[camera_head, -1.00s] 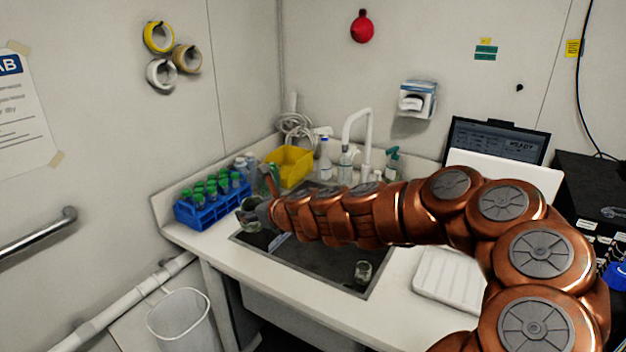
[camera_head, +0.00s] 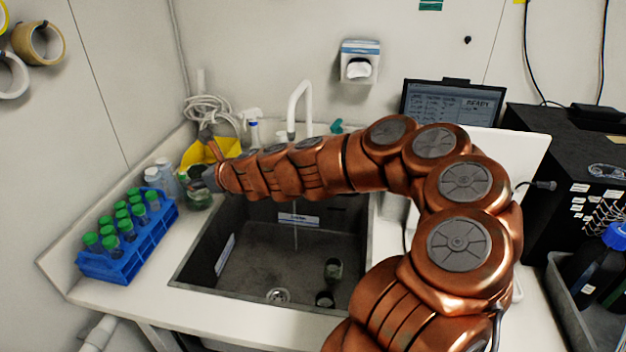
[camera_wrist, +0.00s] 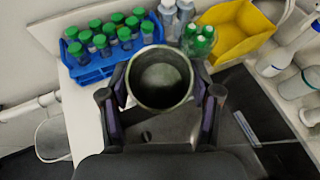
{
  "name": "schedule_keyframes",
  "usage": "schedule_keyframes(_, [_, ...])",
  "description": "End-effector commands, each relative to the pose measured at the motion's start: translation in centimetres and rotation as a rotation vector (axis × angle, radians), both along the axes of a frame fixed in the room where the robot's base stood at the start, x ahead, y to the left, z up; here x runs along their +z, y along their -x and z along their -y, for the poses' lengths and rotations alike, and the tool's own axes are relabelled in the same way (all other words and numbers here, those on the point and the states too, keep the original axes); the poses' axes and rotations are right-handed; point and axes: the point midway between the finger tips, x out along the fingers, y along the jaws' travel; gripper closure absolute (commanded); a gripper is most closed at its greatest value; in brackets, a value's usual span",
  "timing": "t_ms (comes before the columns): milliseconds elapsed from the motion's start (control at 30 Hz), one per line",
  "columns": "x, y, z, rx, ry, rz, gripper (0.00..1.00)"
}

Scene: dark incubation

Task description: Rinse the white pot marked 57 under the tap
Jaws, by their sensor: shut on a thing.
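My gripper (camera_wrist: 162,82) is shut on an open-topped round pot (camera_wrist: 162,103), its fingers on either side of the wall. The pot looks dark grey-green and somewhat glassy rather than white, and I see no 57 on it. In the head view the pot (camera_head: 199,198) is at the gripper's tip, by the sink's left back corner, left of the tap. The white tap (camera_head: 294,103) arches behind my arm, which hides its lower part. A thin pale vertical streak, perhaps water, hangs below my arm in the sink (camera_head: 240,265).
Two small containers (camera_head: 333,270) (camera_head: 325,299) are in the sink near the drain (camera_head: 278,296). A blue rack (camera_head: 128,254) of green-capped tubes stands left. A yellow bin (camera_head: 231,148) and bottles are behind the gripper. A laptop (camera_head: 453,105) is behind my arm.

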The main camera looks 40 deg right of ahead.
Motion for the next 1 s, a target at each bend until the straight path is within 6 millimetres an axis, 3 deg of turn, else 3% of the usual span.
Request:
schedule_keyframes(200, [-3.1, 1.2, 4.3, 0.007, -0.006, -0.004, 0.79])
schedule_keyframes(600, [-7.1, 4.8, 13.0, 0.018, -0.004, -0.004, 0.79])
schedule_keyframes(1000, [-8.4, 8.7, 21.4, -0.001, 0.000, -0.003, 0.79])
